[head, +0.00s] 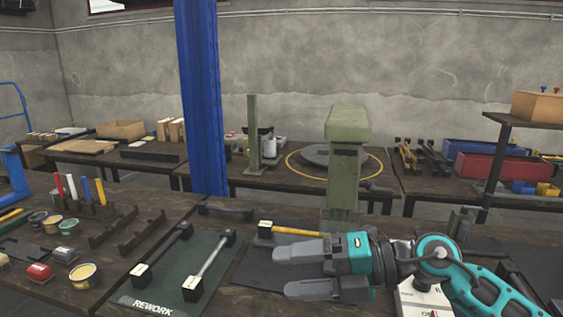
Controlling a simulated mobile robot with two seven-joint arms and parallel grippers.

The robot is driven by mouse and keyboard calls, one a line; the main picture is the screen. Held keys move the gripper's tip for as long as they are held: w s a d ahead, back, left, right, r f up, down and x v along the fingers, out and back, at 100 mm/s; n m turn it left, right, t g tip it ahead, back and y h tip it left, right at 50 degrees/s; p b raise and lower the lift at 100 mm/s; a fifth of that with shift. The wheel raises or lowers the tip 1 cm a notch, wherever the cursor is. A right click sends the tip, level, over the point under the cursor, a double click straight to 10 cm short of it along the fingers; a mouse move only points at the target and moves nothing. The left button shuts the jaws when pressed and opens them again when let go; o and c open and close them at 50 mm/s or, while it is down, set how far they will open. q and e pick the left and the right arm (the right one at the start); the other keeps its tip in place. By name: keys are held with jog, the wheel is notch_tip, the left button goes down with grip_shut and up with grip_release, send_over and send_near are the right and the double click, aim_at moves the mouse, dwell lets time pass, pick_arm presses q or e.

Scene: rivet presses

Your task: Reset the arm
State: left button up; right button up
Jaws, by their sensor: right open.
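My right arm comes in from the right, and its teal and grey gripper (281,270) points left. The two fingers are apart with nothing between them. The gripper is above the table at the lower middle, over or beside a dark mat (250,272); its exact height cannot be told. A rivet press (347,130) in green stands just behind the gripper. A yellow-handled piece (297,232) with a black and white end lies just beyond the upper finger. My left gripper is out of view.
Small cups, including a yellow one (83,274), and colored upright handles are further left. A white switch box (418,300) sits below my wrist. A blue post (200,100) rises behind.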

notch_tip(320, 180, up, 6)
jog(key=w+d+m+t+y, duration=0.1)
jog(key=w+d+m+t, duration=0.15)
jog(key=m+t, duration=1.1)
jog(key=d+f+m+t+h, duration=0.2)
jog(key=d+f+m+h, duration=0.9)
jog(key=m+h, duration=0.45)
jog(key=s+d+f+m+g+h, duration=0.2)
jog(key=s+d+f+m+g, duration=0.25)
jog(key=s+f+g, duration=0.4)
jog(key=s+f+g+y, duration=0.1)
jog(key=s+f+g, duration=0.65)
jog(key=s, duration=0.85)
jog(key=w+a+f+t+y, duration=0.2)
jog(key=w+a+f+t, duration=0.1)
jog(key=w+f+t, duration=0.5)
notch_tip(320, 180, down, 2)
jog(key=shift+w+f+t, duration=0.15)
jog(key=shift+w+t, duration=0.05)
jog(key=shift+t, duration=0.35)
jog(key=shift+c, duration=0.2)
